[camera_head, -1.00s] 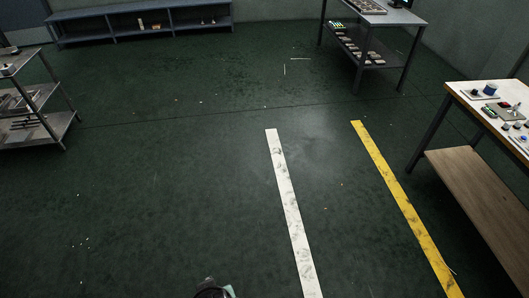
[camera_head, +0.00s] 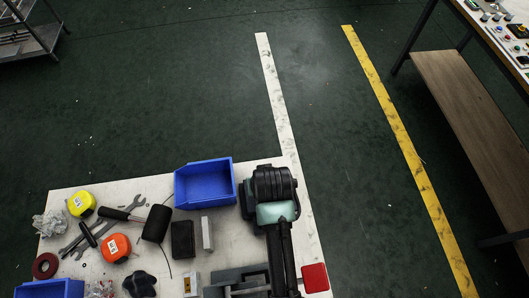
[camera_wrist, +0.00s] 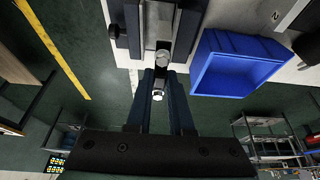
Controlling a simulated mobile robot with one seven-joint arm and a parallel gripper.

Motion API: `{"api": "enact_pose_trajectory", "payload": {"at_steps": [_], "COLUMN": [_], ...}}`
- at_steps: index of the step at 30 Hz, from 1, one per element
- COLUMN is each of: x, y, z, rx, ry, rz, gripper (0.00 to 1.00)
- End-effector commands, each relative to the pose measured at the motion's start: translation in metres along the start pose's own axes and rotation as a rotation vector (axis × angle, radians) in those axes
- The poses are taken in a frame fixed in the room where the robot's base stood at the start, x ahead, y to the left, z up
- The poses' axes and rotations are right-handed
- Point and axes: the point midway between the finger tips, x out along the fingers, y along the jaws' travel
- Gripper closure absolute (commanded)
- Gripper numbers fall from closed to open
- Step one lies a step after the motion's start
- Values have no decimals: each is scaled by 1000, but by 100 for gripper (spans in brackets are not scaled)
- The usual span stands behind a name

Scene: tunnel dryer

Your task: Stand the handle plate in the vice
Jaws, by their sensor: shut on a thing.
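The vice (camera_head: 235,278) is a grey and dark block at the bottom edge of the head view, partly cut off. In the wrist view the vice's jaws (camera_wrist: 130,22) are at the top, with a light strip between them. My gripper (camera_wrist: 162,73) points at the vice and its dark fingers are shut on the handle plate. Little of the plate shows; a round silver end (camera_wrist: 163,58) is visible at the fingertips, close to the gap between the jaws. I cannot tell whether it touches the vice or how it is tilted.
The white workbench (camera_head: 218,217) holds a blue bin (camera_head: 204,184), an orange tape measure (camera_head: 116,247), a yellow tape measure (camera_head: 81,204), a hammer (camera_head: 156,223) and a red piece (camera_head: 315,278) near the vice. The blue bin stands beside my gripper. Open floor lies beyond the bench.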

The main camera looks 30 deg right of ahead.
Motion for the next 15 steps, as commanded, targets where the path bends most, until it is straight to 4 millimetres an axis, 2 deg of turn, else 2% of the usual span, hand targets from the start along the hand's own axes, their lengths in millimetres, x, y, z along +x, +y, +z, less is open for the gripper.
{"api": "enact_pose_trajectory", "payload": {"at_steps": [12, 15], "x": [48, 53], "y": [0, 0], "z": [20, 22], "rx": [-1, -1], "ry": [1, 3], "rz": [0, 0], "gripper": [100, 100]}}
